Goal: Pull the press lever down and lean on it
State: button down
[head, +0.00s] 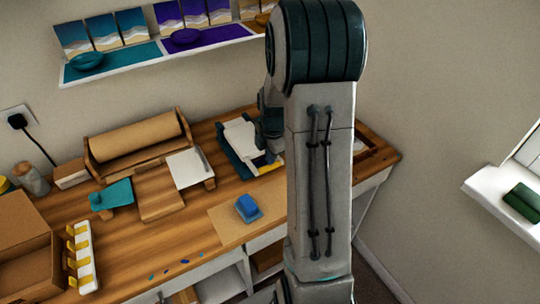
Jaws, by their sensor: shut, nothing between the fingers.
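A low dark teal and white device (238,142), seemingly the press, sits at the back right of the wooden bench. A small yellow part (265,169) shows at its front edge, beside my arm. I cannot tell whether this is the lever's grip. My gripper (271,146) is partly visible as a dark shape at the device's right side. It is shut and holds nothing. My pale arm link hides the device's right part and much of the gripper. I cannot tell whether the gripper touches the lever.
A blue block (247,207) lies on a tan mat (218,222) in front of the device. A paper roll in a wooden holder (138,145), a white sheet (189,168) and a teal item (111,195) stand left. A wall shelf (150,60) hangs above.

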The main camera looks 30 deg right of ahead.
jog(key=shift+s+f+b, duration=0.2)
jog(key=shift+f+b, duration=0.65)
jog(key=shift+f, duration=0.1)
jog(key=shift+s+f+b, duration=0.15)
jog(key=shift+f+b, duration=0.65)
jog(key=shift+f, duration=0.15)
jog(key=shift+r, duration=0.1)
jog(key=shift+s, duration=0.1)
notch_tip(320, 180, up, 14)
jog(key=p, duration=0.2)
send_over(271, 169)
jog(key=s, duration=0.3)
jog(key=shift+w+d, duration=0.1)
